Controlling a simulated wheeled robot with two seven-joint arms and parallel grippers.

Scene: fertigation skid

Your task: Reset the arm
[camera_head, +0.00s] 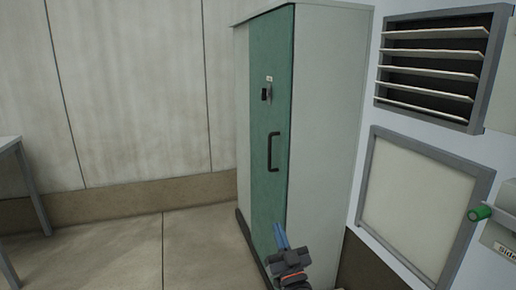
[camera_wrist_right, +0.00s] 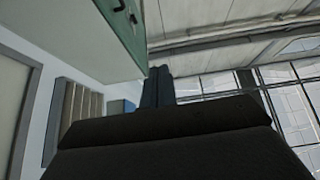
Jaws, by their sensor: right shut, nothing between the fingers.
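My right gripper (camera_head: 281,236) shows at the bottom of the head view, in front of the lower part of a tall cabinet. Its blue fingers are together and point up, with nothing between them. In the right wrist view the dark fingers (camera_wrist_right: 158,86) point up, side by side. The cabinet has a green door (camera_head: 262,190) with a black handle (camera_head: 273,151), and the door looks closed. I cannot tell if the gripper touches it. My left gripper is not in view.
A louvred vent (camera_head: 437,65) and a framed pale panel (camera_head: 418,198) are on the wall at right. A green-capped fitting (camera_head: 480,213) sticks out at the right edge. A table (camera_head: 22,190) stands at far left. The floor (camera_head: 140,250) left of the cabinet is clear.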

